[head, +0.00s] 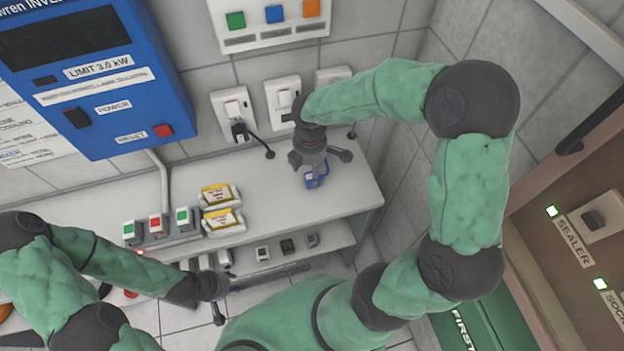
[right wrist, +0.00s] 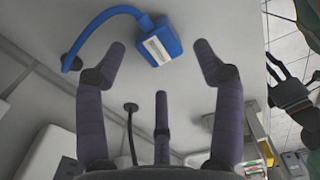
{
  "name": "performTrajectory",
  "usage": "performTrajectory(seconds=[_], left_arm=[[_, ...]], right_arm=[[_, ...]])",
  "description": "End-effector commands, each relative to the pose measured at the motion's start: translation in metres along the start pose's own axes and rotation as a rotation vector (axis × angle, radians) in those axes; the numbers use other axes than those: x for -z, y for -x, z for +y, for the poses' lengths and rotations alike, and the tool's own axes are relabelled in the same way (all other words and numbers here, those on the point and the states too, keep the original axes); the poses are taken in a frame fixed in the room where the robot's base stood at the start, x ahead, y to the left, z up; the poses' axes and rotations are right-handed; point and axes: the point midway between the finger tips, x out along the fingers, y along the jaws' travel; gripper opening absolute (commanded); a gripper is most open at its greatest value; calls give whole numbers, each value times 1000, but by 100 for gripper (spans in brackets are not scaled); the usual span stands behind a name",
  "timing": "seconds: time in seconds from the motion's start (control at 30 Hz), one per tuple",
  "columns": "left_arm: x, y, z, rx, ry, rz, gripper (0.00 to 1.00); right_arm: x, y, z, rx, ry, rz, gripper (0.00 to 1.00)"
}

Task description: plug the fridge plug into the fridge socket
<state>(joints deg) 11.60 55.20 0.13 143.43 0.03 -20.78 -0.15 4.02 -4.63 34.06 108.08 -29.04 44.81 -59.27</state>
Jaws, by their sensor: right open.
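A blue plug (head: 317,174) with a white label and a blue cable lies on the white counter. In the right wrist view the blue plug (right wrist: 152,42) lies just beyond the fingertips, between their lines. I cannot read its label. My right gripper (head: 318,158) is open and empty, pointing down above the plug; its spread fingers (right wrist: 160,72) do not touch it. White wall sockets stand behind: the left one (head: 229,101) holds a black plug (head: 240,131), and the middle one (head: 283,90) is partly hidden by my right arm. My left gripper (head: 214,287) is open and empty by the counter's front edge.
Yellow-and-white packets (head: 221,207) and a row of switch boxes (head: 157,226) stand on the counter (head: 280,205). A lower shelf (head: 290,257) holds small boxes. A blue inverter (head: 95,75) hangs at left. A side wall bounds the right; the counter around the plug is clear.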

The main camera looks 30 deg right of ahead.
Motion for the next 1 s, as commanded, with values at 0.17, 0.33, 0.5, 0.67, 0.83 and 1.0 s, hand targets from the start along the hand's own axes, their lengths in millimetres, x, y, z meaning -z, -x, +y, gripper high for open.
performTrajectory(seconds=[0.17,0.33,0.5,0.67,0.83,1.0], left_arm=[[1,-19,-7,0,0,0,40],[1,-36,-13,0,0,0,40],[1,-44,-16,0,0,-1,40],[2,-43,-16,0,0,0,40],[2,-43,-15,0,0,0,40],[2,-43,-15,0,0,0,40]], right_arm=[[0,-20,-1,1,0,0,69],[0,-39,-2,1,0,0,69],[0,-48,-2,1,0,0,69],[0,-48,-2,0,0,0,69],[0,-47,-2,0,0,0,69],[0,-47,-2,0,0,0,32]])
